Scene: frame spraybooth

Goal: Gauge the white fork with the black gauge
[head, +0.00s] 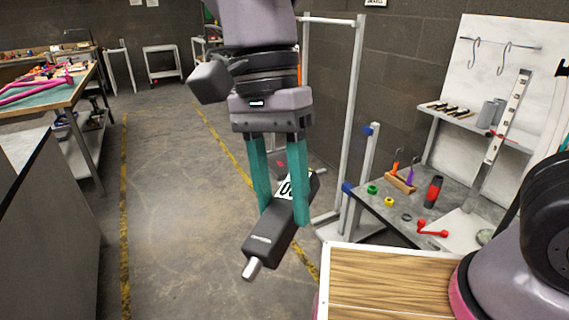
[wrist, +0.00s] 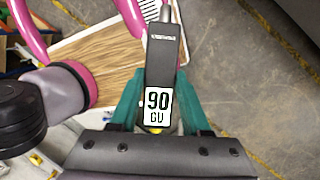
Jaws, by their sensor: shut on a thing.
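My gripper (head: 282,208) is shut on the black gauge (head: 269,237), a dark block with a silver tip at its lower end. The teal fingers grip its sides, and it hangs tilted in the air over the floor, left of the wooden top. In the wrist view the gauge (wrist: 163,62) points away from the gripper, and its white label reads 90 GU. A white curved piece (head: 550,118) at the right edge of the head view may be the white fork. It is cut off by the frame and partly hidden by my arm.
A wooden top (head: 375,285) with a white rim lies low at right. Pink tubing (wrist: 31,30) shows by it in the wrist view. A grey bench (head: 385,208) holds small coloured parts, beside a white post frame (head: 352,100). Open floor (head: 170,200) lies to the left.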

